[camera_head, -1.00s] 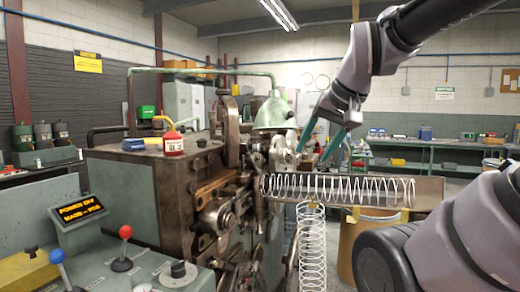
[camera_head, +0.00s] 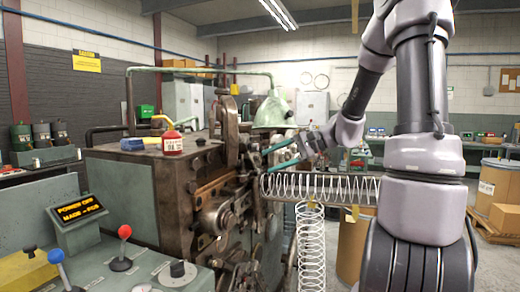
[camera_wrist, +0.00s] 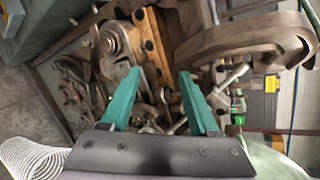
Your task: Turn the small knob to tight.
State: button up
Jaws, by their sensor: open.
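A black knob on a pale round base (camera_head: 179,270) sits on the control panel at the lower left of the head view. A second knob (camera_head: 142,288) is cut off by the bottom edge beside it. No "tight" marking is legible, and I cannot tell which is the small knob. My gripper (camera_head: 263,162) has teal fingers spread apart and empty. It is at the right side of the coiling machine (camera_head: 150,190), far from the panel. In the wrist view my gripper (camera_wrist: 159,73) points at the machine's metal mechanism (camera_wrist: 150,40), with nothing between the fingers.
Red (camera_head: 124,232) and blue (camera_head: 56,256) ball levers and an orange display (camera_head: 80,208) are on the panel. A horizontal wire coil (camera_head: 325,185) lies below my gripper, and another coil (camera_head: 311,245) hangs down. A red bottle (camera_head: 173,144) stands on the machine.

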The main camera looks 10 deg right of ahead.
aim_at(258, 148)
jog(key=w+d+r+m+t+y, duration=0.1)
jog(key=w+d+m+t+y, duration=0.3)
jog(key=w+d, duration=0.4)
jog(key=shift+t+h, duration=0.7)
jog(key=x, duration=1.1)
jog(key=shift+s+r, duration=0.2)
grip_shut()
